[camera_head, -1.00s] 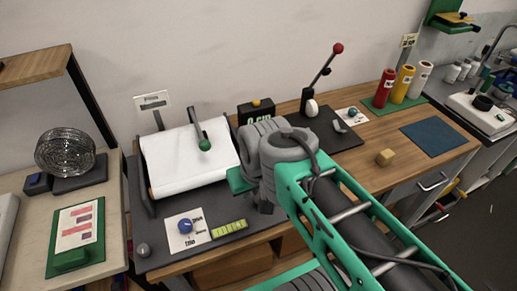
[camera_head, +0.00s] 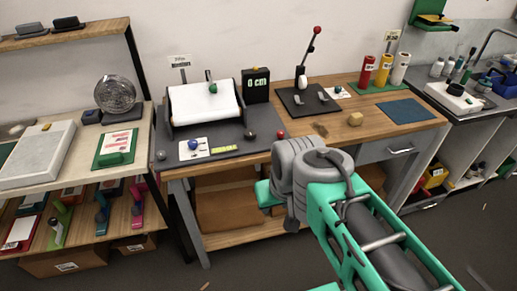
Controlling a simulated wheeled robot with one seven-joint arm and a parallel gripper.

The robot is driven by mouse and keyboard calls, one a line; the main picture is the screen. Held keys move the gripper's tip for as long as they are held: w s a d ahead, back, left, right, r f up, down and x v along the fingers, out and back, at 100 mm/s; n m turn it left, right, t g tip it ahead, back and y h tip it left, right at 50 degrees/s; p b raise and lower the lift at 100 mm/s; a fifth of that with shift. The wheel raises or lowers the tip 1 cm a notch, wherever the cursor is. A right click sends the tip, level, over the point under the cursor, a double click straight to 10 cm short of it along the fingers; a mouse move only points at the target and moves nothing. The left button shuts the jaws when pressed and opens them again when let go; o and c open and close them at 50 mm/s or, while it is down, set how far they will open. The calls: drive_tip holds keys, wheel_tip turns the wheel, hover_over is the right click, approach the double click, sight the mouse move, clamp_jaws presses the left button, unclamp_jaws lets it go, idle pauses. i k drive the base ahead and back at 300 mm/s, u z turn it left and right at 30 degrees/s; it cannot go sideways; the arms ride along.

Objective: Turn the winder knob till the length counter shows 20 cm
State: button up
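The length counter (camera_head: 256,84) is a black box at the back of the bench; its green digits read 0 cm. Left of it a white film sheet (camera_head: 190,103) lies on a sloped frame, with a green-knobbed crank (camera_head: 212,88) at its top edge. A blue knob (camera_head: 194,145) sits on a white marked card in front of the frame. A dark round knob (camera_head: 251,134) is at the mat's right front. I cannot tell which is the winder knob. My gripper (camera_head: 268,196) is partly seen in front of the bench, touching no knob; its fingers are hidden behind my wrist.
A red-knobbed lever (camera_head: 316,31) stands on a dark plate to the right. A red ball (camera_head: 281,134), a wooden block (camera_head: 355,119), colored bottles (camera_head: 383,70) and a blue mat (camera_head: 407,111) are on the bench. A side table (camera_head: 139,138) stands left. Floor in front is open.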

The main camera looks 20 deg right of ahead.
sight(250, 134)
drive_tip(key=u, duration=0.35)
drive_tip(key=i, duration=0.65)
drive_tip(key=u, duration=0.85)
drive_tip(key=i, duration=0.45)
drive_tip(key=u, duration=0.3)
